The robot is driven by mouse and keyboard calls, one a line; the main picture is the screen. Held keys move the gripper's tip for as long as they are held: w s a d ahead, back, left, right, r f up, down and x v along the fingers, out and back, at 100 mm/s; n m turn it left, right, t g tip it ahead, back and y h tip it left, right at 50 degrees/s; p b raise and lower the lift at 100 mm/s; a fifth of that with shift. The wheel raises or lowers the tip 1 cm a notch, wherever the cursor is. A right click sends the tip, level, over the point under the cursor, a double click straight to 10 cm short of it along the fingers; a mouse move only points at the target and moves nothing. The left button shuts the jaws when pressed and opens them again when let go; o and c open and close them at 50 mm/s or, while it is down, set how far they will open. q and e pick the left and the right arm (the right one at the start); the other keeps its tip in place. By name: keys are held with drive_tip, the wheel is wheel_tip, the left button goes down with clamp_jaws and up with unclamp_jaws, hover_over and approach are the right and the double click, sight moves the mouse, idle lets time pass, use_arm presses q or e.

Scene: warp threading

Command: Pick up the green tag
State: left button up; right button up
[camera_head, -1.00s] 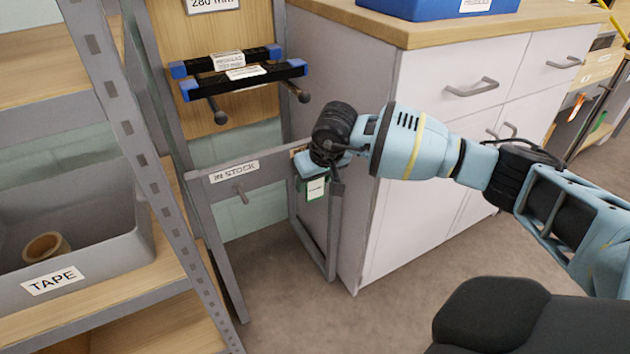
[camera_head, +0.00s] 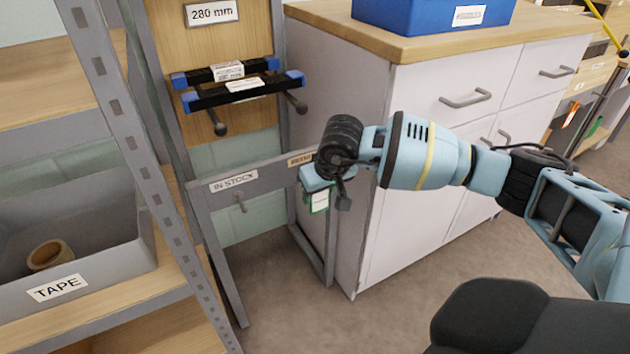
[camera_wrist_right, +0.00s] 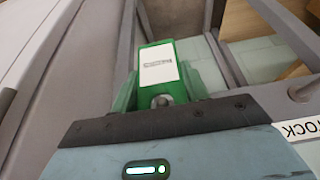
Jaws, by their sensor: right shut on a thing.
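The green tag (camera_head: 319,201) with a white label hangs at my right gripper (camera_head: 322,190), in front of the grey rail's right end. In the right wrist view the green tag (camera_wrist_right: 160,72) shows its white label and a hole at its near end. My right gripper (camera_wrist_right: 160,102) is shut on that near end. The gripper's fingers are partly hidden by the wrist in the head view. I cannot tell whether the tag still touches a peg. My left gripper is not in view.
A grey rail with an "IN STOCK" label (camera_head: 234,182) carries a bare peg (camera_head: 240,204). Two black bars with blue ends (camera_head: 245,92) rest on pegs above. A white cabinet (camera_head: 440,190) stands close on the right. A tape bin (camera_head: 100,274) is on the left shelf.

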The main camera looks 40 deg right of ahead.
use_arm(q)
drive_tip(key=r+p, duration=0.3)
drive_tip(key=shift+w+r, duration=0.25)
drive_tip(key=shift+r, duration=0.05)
use_arm(e)
drive_tip(key=s+a, duration=0.3)
drive_tip(key=s, duration=1.1)
drive_tip(key=shift+s+a, duration=0.15)
drive_tip(key=shift+a, duration=0.1)
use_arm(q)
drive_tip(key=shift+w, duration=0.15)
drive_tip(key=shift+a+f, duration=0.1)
